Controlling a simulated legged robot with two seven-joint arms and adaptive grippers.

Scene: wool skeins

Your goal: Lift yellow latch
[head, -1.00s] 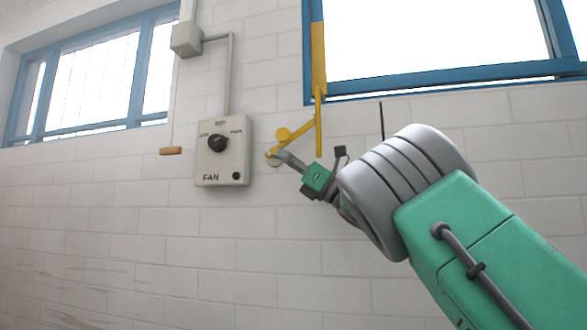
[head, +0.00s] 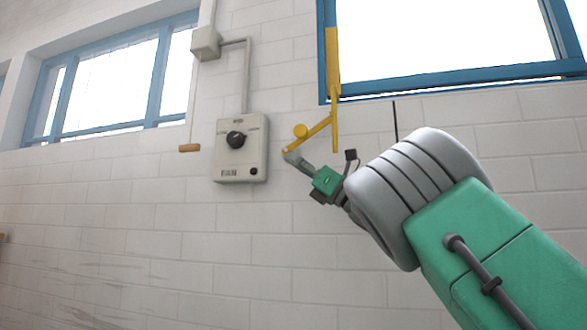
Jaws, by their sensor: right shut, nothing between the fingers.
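The yellow latch (head: 318,128) is on the white block wall beside the lower left corner of the right window. It has a slanted arm with a round knob (head: 300,131) and joins a yellow upright bar (head: 333,65) on the blue frame. My right gripper (head: 290,156) is shut, with its tip at the lower left end of the slanted arm, just below the knob. I cannot tell whether it touches the latch. Nothing shows between its fingers. My left gripper is not in view.
A fan control box (head: 241,148) with a black dial is on the wall left of the latch, with a conduit up to a junction box (head: 205,43). A wooden pull handle (head: 189,148) hangs left of it. Blue-framed windows (head: 443,77) are above. The wall below is bare.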

